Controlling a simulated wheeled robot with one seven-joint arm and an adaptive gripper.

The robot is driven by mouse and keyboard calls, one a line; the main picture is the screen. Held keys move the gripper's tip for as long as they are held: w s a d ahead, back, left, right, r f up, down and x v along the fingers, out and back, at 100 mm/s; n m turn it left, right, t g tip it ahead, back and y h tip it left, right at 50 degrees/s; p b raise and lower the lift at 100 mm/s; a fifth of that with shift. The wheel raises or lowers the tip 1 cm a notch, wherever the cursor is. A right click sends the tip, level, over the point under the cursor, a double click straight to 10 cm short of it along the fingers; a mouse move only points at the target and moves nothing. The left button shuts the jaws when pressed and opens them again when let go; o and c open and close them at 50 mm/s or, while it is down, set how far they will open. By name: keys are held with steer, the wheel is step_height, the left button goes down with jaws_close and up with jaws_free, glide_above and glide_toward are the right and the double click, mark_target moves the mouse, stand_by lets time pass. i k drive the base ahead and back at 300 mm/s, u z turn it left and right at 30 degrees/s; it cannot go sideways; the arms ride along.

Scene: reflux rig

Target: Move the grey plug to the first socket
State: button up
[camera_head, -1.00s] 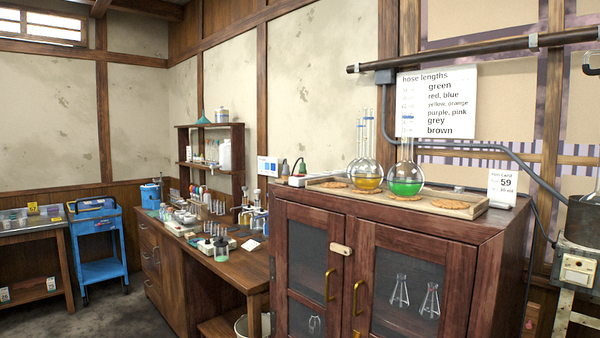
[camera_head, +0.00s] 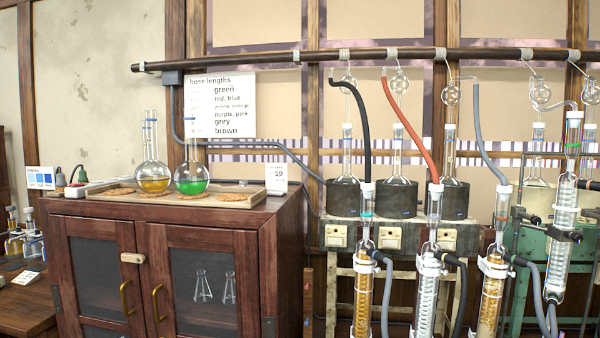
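A small grey plug (camera_head: 60,178) stands upright at the far left end of the cabinet top. A dark green plug (camera_head: 78,175) with a cord stands just to its right. Both are at a low pale socket strip (camera_head: 90,187), which is small in view. I cannot make out its separate sockets or which is the first. My gripper is not in view.
A tray (camera_head: 262,200) with a yellow flask (camera_head: 153,178) and a green flask (camera_head: 191,178) stands right of the strip on the wooden cabinet (camera_head: 285,240). A blue-patched card (camera_head: 40,178) is left. Glass condensers (camera_head: 362,300) and hoses crowd the right.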

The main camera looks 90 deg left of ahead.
mark_target(61, 181)
steer(key=z, duration=0.2)
steer(key=i, duration=0.7)
steer(key=u, duration=4.5)
steer(key=i, duration=0.5)
steer(key=z, duration=0.75)
steer(key=k, duration=0.85)
steer(key=u, duration=0.5)
steer(key=i, duration=0.5)
